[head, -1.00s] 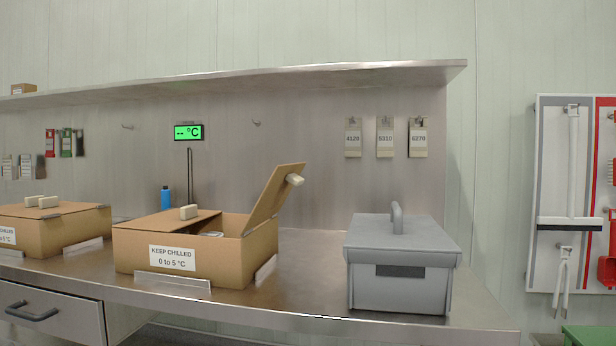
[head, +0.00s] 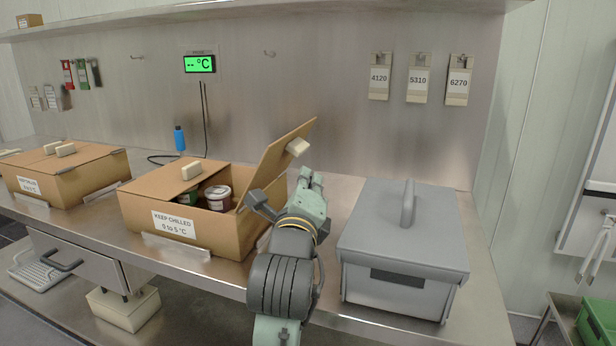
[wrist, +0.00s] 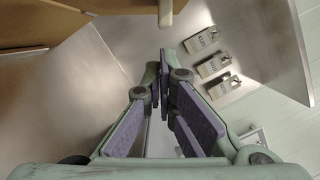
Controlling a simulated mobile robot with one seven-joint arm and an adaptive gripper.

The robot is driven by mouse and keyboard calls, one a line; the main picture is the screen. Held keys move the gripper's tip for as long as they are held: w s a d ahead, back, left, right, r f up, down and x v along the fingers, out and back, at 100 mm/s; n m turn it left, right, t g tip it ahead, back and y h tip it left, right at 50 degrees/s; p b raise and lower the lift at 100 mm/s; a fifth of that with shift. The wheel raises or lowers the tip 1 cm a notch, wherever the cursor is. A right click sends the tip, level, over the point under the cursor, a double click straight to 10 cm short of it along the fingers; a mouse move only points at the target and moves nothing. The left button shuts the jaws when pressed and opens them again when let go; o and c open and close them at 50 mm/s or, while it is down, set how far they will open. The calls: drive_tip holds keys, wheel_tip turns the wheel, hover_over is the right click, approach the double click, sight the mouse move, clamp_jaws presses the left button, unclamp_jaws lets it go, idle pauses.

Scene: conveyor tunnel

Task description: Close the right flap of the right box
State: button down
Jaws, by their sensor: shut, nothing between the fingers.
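The right box (head: 165,219) is brown cardboard with a "KEEP CHILLED" label and stands on the steel counter. Its right flap (head: 272,163) stands up, leaning outward to the right, with a pale block handle (head: 298,147) on its outer side. The left flap (head: 165,180) lies flat over the left part. My gripper (head: 312,177) is shut and empty, just right of the raised flap and below its handle. In the wrist view, the fingertips (wrist: 164,60) are together, below the handle (wrist: 166,13) and apart from it.
A grey lidded container (head: 400,240) stands close to the right of my gripper. Jars (head: 218,198) show inside the box's opening. Another box (head: 65,179) with its flaps down is at the left. Low metal guides (head: 175,245) edge the right box.

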drive_tip(key=w, duration=0.2)
drive_tip(key=w+p, duration=0.1)
drive_tip(key=w, duration=0.2)
drive_tip(key=shift+w+d+r, duration=0.3)
drive_tip(key=shift+w+r, duration=0.05)
drive_tip(key=shift+a, duration=0.1)
